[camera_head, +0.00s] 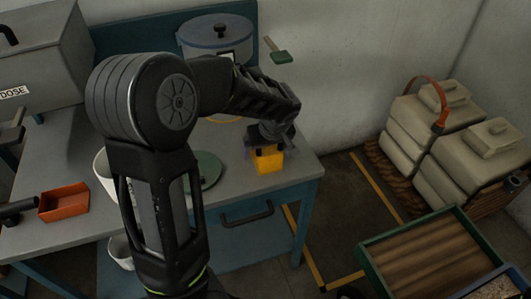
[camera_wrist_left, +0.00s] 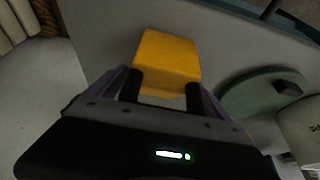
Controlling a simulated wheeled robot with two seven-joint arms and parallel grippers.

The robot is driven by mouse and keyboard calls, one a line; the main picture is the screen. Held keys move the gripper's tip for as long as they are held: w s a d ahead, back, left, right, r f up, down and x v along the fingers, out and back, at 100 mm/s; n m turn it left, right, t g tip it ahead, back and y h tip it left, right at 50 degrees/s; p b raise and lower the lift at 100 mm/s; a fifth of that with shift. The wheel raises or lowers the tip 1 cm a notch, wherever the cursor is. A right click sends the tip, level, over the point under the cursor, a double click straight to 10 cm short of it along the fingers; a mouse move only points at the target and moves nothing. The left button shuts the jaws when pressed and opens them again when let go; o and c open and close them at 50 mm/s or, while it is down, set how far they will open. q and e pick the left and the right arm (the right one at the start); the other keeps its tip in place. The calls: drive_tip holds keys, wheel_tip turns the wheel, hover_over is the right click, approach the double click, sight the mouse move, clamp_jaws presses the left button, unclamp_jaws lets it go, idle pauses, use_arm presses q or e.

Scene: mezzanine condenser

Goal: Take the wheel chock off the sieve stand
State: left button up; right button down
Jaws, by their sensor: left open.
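The yellow wheel chock (camera_head: 267,163) sits on the grey top of the blue-framed bench (camera_head: 238,196), which I take to be the sieve stand, near its right end. My left gripper (camera_head: 268,147) reaches over the bench and is open right at the chock, partly covering it. In the left wrist view the chock (camera_wrist_left: 168,62) lies at and just beyond the two dark fingertips (camera_wrist_left: 163,82). I cannot tell whether either finger touches it. My right gripper is in neither view.
A green round lid (camera_head: 207,168) lies left of the chock. A blue-lidded pot (camera_head: 216,35) stands at the back, an orange tray (camera_head: 64,202) at the left. Stacked beige containers (camera_head: 437,150) and a green-rimmed crate (camera_head: 430,235) are at right.

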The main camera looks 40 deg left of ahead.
use_arm(q)
drive_tip(key=shift+c, duration=0.5)
drive_tip(key=c, duration=1.7)
wheel_tip(320, 180, up, 10)
drive_tip(key=shift+r, duration=0.1)
idle(0.3)
